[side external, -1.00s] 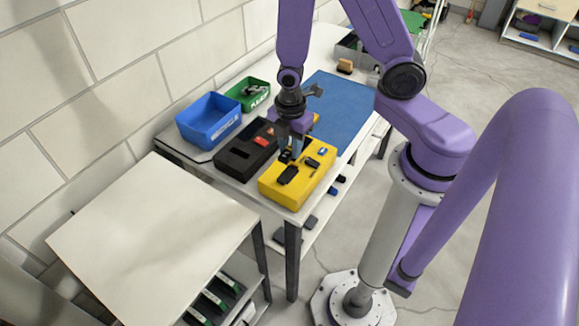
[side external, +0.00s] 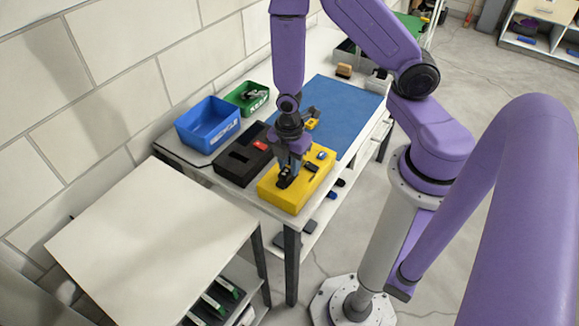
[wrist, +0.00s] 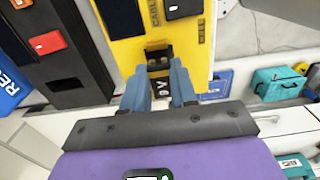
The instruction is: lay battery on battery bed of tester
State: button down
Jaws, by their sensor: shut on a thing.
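The yellow tester (side external: 297,200) lies on the bench, and its top also fills the upper middle of the wrist view (wrist: 122,52). My gripper (side external: 285,181) points down over the tester's near part. In the wrist view its blue fingers (wrist: 160,88) are shut on a small dark battery (wrist: 161,88) with white lettering. A dark patch with two round spots shows just beyond the battery, at the tester's near end. The battery bed is mostly hidden under the fingers. I cannot tell whether the battery touches it.
A black block (side external: 241,163) with slots and a red piece stands close left of the tester. A blue bin (side external: 208,124) and a green bin (side external: 247,96) stand behind it. A lower white table (side external: 150,225) is at front left.

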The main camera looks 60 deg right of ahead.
aim_at(289, 168)
jog(key=shift+f, duration=0.75)
jog(key=shift+f, duration=0.15)
jog(key=c, duration=0.9)
grip_release()
jog(key=shift+r, duration=6.2)
jog(key=s+r+m, duration=0.1)
jog(key=s+r, duration=0.3)
jog(key=s, duration=0.1)
jog(key=s+a+r+m, duration=0.1)
jog(key=s+r+m, duration=0.1)
jog(key=s+r, duration=0.2)
jog(key=s+a+r+m, duration=0.1)
jog(key=s+r+m, duration=0.1)
jog(key=s+r, duration=0.2)
jog(key=shift+s+a, duration=0.2)
jog(key=shift+s, duration=0.7)
